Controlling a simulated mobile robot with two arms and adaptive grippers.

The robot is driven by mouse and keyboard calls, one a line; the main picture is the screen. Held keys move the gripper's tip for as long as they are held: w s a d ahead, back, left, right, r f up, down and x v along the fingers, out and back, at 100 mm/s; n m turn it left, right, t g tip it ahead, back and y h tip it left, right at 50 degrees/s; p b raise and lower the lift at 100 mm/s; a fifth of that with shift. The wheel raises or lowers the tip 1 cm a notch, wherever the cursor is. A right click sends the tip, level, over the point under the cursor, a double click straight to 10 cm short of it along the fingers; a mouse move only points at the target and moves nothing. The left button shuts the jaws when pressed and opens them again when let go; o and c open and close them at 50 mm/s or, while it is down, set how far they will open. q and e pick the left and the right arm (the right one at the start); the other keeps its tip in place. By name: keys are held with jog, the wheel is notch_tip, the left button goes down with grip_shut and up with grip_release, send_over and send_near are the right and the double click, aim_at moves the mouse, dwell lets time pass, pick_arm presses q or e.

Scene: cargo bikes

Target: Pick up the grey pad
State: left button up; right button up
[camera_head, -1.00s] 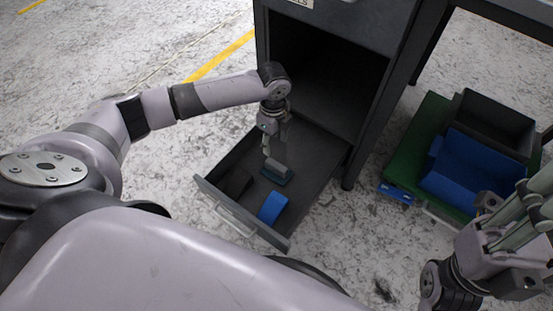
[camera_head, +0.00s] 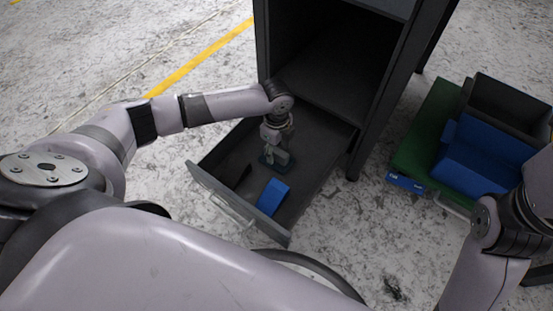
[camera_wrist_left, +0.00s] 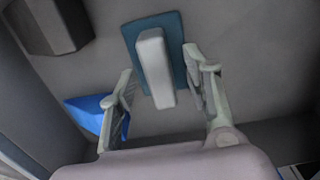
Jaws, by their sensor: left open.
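The grey pad, a light grey block on a flat teal base, lies on the floor of the open drawer. In the left wrist view the pad (camera_wrist_left: 155,68) sits between the two fingers of my left gripper (camera_wrist_left: 160,68). The fingers are open, with gaps on both sides of the grey block. In the head view my left gripper (camera_head: 275,150) points down into the drawer and partly hides the pad (camera_head: 267,163). My right arm enters at the lower right; its gripper is out of view.
The dark drawer (camera_head: 240,212) also holds a blue block (camera_head: 271,197) and a black block (camera_head: 236,176). The cabinet (camera_head: 262,40) rises behind it. At right, a green base (camera_head: 421,140) carries blue and dark bins. Speckled floor is clear at left.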

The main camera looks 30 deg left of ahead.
pick_arm(q)
jog(key=shift+f, duration=0.75)
jog(key=shift+r, duration=0.1)
grip_shut()
